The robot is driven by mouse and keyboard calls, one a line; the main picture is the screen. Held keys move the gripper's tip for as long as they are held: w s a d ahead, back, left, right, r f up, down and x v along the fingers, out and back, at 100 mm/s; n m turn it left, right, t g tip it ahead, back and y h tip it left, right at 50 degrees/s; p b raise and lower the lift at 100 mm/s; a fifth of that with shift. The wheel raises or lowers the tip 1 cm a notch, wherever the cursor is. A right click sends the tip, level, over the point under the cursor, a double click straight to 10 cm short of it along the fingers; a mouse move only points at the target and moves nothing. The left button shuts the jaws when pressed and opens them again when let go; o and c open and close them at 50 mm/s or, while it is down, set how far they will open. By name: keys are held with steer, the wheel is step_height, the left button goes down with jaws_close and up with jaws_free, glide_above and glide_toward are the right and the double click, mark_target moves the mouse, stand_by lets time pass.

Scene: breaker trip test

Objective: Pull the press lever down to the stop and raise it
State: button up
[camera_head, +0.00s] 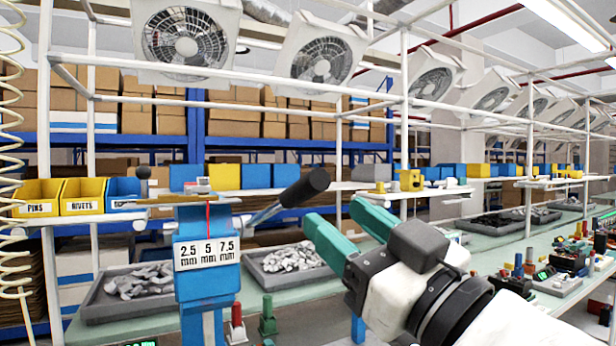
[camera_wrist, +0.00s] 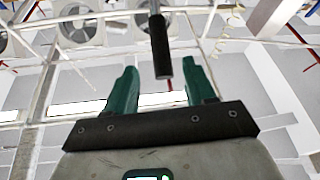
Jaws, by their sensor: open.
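The press (camera_head: 206,255) is a blue column with a label reading 2.5, 5 and 7.5 mm, left of centre in the head view. Its lever has a black handle (camera_head: 304,187) on a metal rod that slants up to the right. My gripper (camera_head: 345,226) has green fingers and is open, just right of and below the handle in the head view. In the wrist view the black handle (camera_wrist: 162,60) shows between the open green fingers (camera_wrist: 162,88), toward their far ends. I cannot tell whether any finger touches it.
Yellow and blue bins (camera_head: 82,196) labelled PINS and RIVETS stand at the left. Grey trays of metal parts (camera_head: 290,262) lie behind the press. Small red (camera_head: 236,322) and green (camera_head: 267,318) pieces stand near its foot. White frame posts and fans rise behind.

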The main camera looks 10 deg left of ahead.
mark_target(305, 190)
steer(key=p+x, duration=0.1)
steer(key=x, duration=0.7)
steer(key=shift+w+a+r+p, duration=0.1)
steer(key=shift+a+p, duration=0.05)
steer(key=shift+p, duration=0.25)
steer(key=shift+c, duration=0.2)
jaws_close()
